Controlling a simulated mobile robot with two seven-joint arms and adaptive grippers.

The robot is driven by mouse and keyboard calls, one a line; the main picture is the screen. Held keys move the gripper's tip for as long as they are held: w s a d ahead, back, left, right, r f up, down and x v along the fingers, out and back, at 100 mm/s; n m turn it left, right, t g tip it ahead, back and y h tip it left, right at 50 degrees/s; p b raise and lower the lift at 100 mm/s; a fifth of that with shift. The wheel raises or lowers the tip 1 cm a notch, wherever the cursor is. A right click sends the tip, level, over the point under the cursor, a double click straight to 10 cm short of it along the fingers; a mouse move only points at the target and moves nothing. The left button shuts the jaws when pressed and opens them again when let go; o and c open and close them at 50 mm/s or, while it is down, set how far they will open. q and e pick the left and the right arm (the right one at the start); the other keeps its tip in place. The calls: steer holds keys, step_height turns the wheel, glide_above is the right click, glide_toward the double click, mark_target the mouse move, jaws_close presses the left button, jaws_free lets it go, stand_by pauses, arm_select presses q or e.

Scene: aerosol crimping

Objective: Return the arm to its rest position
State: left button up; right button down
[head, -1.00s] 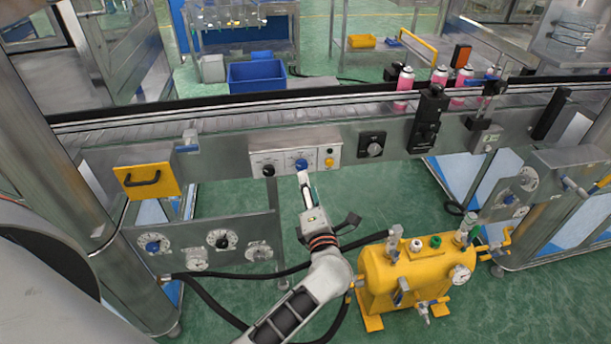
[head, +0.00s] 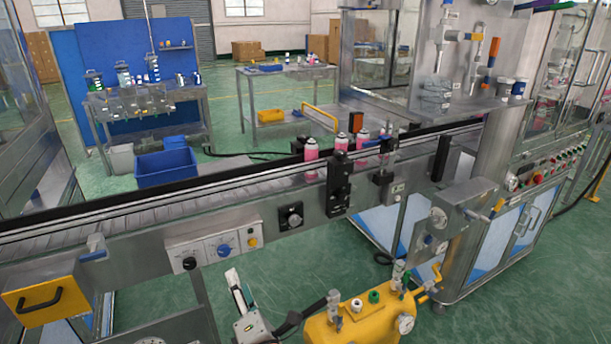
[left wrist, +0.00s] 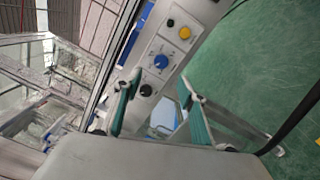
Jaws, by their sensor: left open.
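My left gripper (head: 238,290) shows at the lower middle of the head view, below the control panel (head: 207,246) on the conveyor's front. Its fingers are apart with nothing between them. A visible gap separates it from the panel's blue knob (head: 224,249). In the left wrist view the two teal-lined fingers of the gripper (left wrist: 159,84) stand spread, with the blue knob (left wrist: 161,61) and a black knob (left wrist: 146,90) beyond them. Most of my left arm is outside the head view. My right gripper is not in view.
A yellow tank (head: 365,322) with valves and a gauge stands right of the gripper. The conveyor (head: 130,215) runs across behind it, carrying pink cans (head: 311,155). A yellow handled box (head: 45,302) is at lower left. Green floor (head: 290,270) shows between panel and tank.

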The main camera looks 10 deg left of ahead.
arm_select(q)
steer(key=s+d+f+m+t+h, duration=0.1)
steer(key=s+d+f+m+h, duration=0.25)
steer(key=m+h, duration=0.6)
steer(key=s+d+f+m+t+h, duration=0.25)
steer(key=s+d+m+h, duration=0.2)
steer(key=m, duration=0.95)
steer(key=s+a+f+m+g, duration=0.3)
steer(key=s+f+m+g, duration=0.1)
steer(key=s+f, duration=0.2)
steer(key=s+a+f+m+g+y, duration=0.1)
steer(key=s+a+f+m+g, duration=0.2)
steer(key=s+f, duration=0.4)
step_height(320, 180, down, 2)
steer(key=shift+a+f+m+g, duration=0.15)
steer(key=shift+m+g, duration=0.3)
steer(key=shift+m, duration=0.8)
steer(key=shift+s, duration=0.1)
